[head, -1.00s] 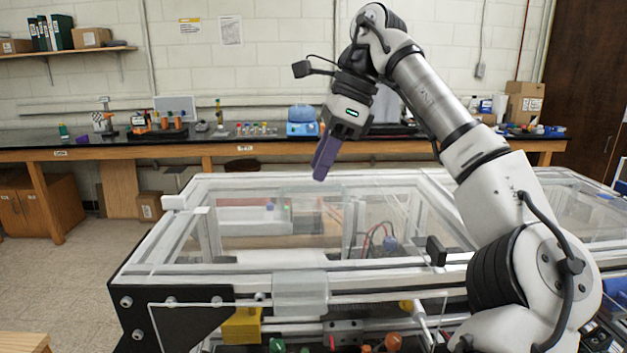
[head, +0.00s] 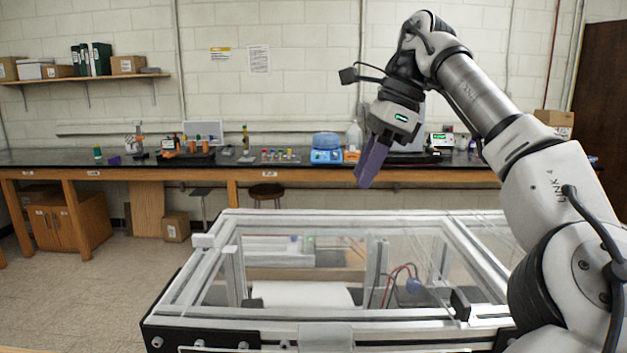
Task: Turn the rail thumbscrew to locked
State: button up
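The extrusion frame (head: 320,314), with pale rails and clear panels, fills the lower middle of the head view. I cannot make out the rail thumbscrew; the lower front of the frame is cut off by the bottom edge of the picture. My gripper (head: 366,172) has purple fingers pointing down and slightly left. It hangs in the air above and apart from the frame's top. Nothing held shows at the fingertips.
A dark block (head: 460,303) stands on the frame's front right rail. A black-topped bench (head: 80,167) with lab items runs along the back wall. A stool (head: 266,190) stands under it. Open floor (head: 90,290) lies left of the frame. My arm covers the right side.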

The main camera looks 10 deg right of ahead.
aim_at(462, 308)
jog(key=k, duration=1)
